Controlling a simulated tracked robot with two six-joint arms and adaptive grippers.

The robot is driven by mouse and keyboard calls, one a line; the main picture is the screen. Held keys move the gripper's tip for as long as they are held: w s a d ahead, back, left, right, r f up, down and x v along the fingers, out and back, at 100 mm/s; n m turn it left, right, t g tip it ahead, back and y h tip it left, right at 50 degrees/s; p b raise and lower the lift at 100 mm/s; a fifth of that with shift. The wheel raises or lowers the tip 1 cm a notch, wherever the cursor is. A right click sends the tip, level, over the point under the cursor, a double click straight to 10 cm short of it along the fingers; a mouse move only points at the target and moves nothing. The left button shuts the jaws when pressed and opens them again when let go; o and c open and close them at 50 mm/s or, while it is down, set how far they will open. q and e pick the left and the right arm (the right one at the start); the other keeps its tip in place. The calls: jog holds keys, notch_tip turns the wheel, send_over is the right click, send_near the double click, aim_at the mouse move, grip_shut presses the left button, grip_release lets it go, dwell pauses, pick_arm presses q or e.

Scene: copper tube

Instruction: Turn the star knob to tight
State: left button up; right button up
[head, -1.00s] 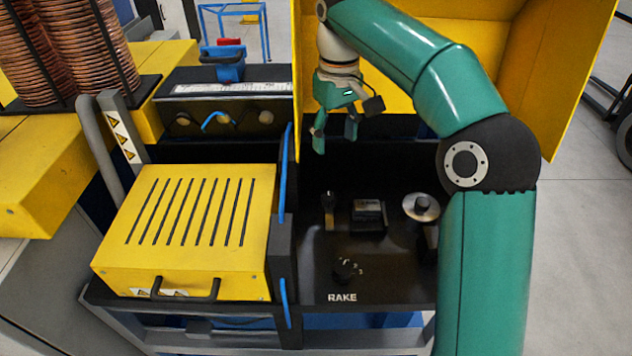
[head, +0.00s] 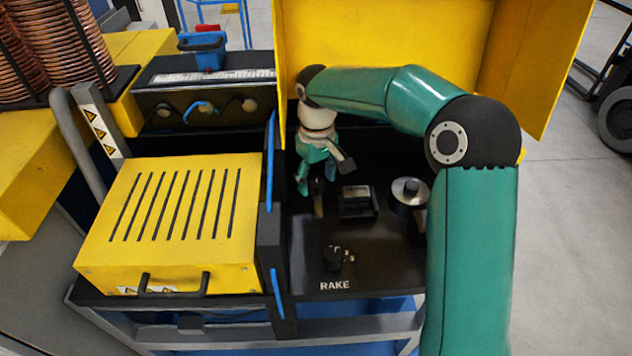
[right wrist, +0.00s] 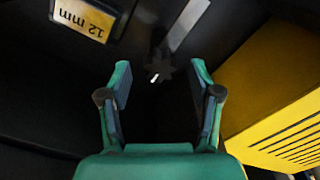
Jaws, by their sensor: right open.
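The star knob (right wrist: 158,69) is small, dark and star-shaped with a white mark, and a pale metal strip (right wrist: 188,22) runs beside it in the right wrist view. My right gripper (right wrist: 160,78) is open; its two green fingers with dark pads stand on either side of the knob in that view. I see no contact, and the depth gap is hard to judge. In the head view my right gripper (head: 316,182) points down over the knob and mostly covers it, while the strip (head: 318,207) shows just in front. My left gripper is not in view.
A 12 mm display box (head: 357,202) stands right of the knob, with a round metal-rimmed knob (head: 409,190) beyond. A dial (head: 336,257) sits nearer, by the RAKE label. A yellow slotted cover (head: 175,215) lies left, and a raised yellow lid (head: 385,40) stands behind.

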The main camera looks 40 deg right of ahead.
jog(key=shift+f, duration=0.7)
